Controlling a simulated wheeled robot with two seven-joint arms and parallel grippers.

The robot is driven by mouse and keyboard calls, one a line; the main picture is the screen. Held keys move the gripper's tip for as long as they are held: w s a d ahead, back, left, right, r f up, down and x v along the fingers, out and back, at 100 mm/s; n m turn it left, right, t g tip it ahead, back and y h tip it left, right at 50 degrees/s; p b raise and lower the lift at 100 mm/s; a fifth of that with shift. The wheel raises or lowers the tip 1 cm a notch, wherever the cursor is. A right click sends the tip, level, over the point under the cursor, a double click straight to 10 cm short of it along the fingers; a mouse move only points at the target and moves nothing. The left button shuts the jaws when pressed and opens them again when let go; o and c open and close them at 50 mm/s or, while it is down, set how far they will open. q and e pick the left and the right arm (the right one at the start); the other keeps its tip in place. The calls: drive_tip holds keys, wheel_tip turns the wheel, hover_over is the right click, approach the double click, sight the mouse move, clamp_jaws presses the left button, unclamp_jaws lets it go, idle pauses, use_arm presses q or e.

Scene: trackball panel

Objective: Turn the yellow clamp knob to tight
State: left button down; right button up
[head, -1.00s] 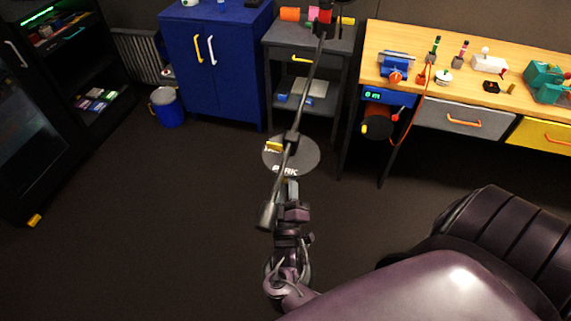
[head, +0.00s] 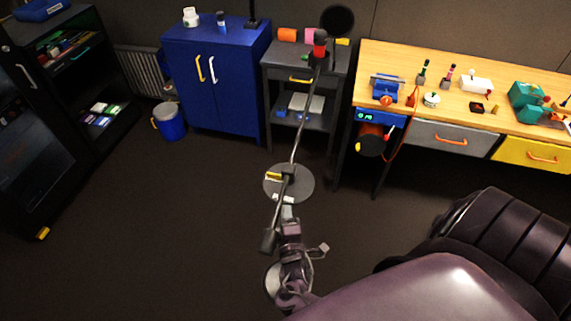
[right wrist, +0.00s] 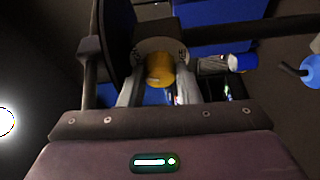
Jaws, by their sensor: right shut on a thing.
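The yellow clamp knob (right wrist: 160,70) shows in the right wrist view, between the two fingers of my right gripper (right wrist: 160,92), in front of a pale round dial with dark marks. My right gripper is shut on it. In the head view my right gripper (head: 288,207) reaches up to the clamp (head: 288,172) on a long dark boom (head: 304,115). There the fingers hide the knob's grip, and a yellow bar (head: 272,177) shows left of the clamp. I cannot read the dial's setting. My left gripper is out of view.
The stand's round grey base (head: 302,184) is on the floor. The boom runs up toward a grey side table (head: 283,60); its dark lower end (head: 268,241) is beside my right wrist. A blue cabinet (head: 216,95) and wooden workbench (head: 440,75) stand behind.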

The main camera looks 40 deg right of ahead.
drive_tip(key=shift+d+r, duration=0.1)
idle(0.4)
drive_tip(key=o, duration=0.8)
drive_tip(key=shift+w, duration=0.1)
drive_tip(key=shift+o, duration=0.9)
drive_tip(key=shift+w, duration=0.1)
drive_tip(key=shift+r, duration=0.1)
